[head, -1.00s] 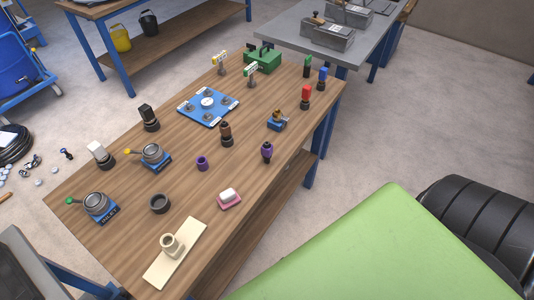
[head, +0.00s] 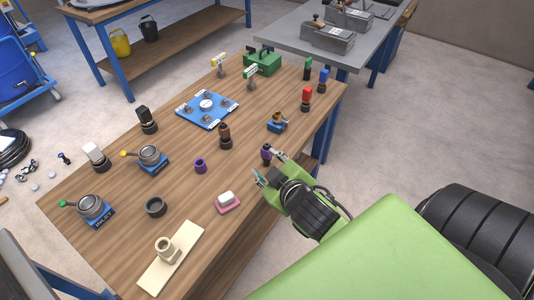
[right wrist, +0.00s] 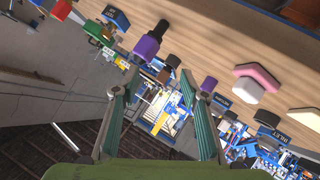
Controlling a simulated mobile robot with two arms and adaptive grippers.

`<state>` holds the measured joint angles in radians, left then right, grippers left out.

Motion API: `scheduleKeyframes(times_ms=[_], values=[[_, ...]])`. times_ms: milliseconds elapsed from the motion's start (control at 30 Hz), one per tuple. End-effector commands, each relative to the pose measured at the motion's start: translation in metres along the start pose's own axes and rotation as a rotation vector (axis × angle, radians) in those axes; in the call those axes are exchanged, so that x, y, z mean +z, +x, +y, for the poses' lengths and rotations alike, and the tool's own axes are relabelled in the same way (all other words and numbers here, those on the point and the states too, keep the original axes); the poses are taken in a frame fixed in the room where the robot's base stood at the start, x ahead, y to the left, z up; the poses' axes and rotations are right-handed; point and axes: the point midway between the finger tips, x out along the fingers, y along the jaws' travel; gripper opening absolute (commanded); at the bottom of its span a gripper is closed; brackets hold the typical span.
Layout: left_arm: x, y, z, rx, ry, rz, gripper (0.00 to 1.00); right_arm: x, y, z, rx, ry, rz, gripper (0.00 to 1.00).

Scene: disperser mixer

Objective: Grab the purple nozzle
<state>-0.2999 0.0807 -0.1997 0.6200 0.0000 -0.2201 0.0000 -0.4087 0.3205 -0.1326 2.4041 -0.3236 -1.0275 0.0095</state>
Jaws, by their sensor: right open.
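The purple nozzle (head: 266,150), purple with dark parts, stands upright near the table's right edge in the head view. It also shows in the right wrist view (right wrist: 147,47), above the space between the fingertips and left of centre. My right gripper (head: 270,168) is open and empty at the table's right edge, just on the near side of the nozzle. Its two teal-lined fingers (right wrist: 161,82) are spread apart in the right wrist view. The nozzle's lower part is partly hidden by the gripper in the head view. My left gripper is not in view.
A short purple ring (head: 200,166) stands on the wooden table (head: 185,210), left of the nozzle. A brown-topped nozzle (head: 224,137) and a small blue-based fitting (head: 277,123) stand farther back.

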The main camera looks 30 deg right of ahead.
Motion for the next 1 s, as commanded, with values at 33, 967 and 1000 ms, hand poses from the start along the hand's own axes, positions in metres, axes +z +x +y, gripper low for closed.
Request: scheduleKeyframes(times_ms=[33, 967, 1000], values=[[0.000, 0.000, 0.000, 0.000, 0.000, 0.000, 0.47, -0.028, 0.005, 0.019, 0.056, -0.058, 0.099, 0.40], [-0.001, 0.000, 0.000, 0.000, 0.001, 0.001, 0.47, -0.107, -0.031, 0.015, -0.255, -2.570, 1.307, 0.40], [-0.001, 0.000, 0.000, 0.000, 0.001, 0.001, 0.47, -0.091, -0.023, 0.034, -0.343, -2.650, 1.244, 0.40]])
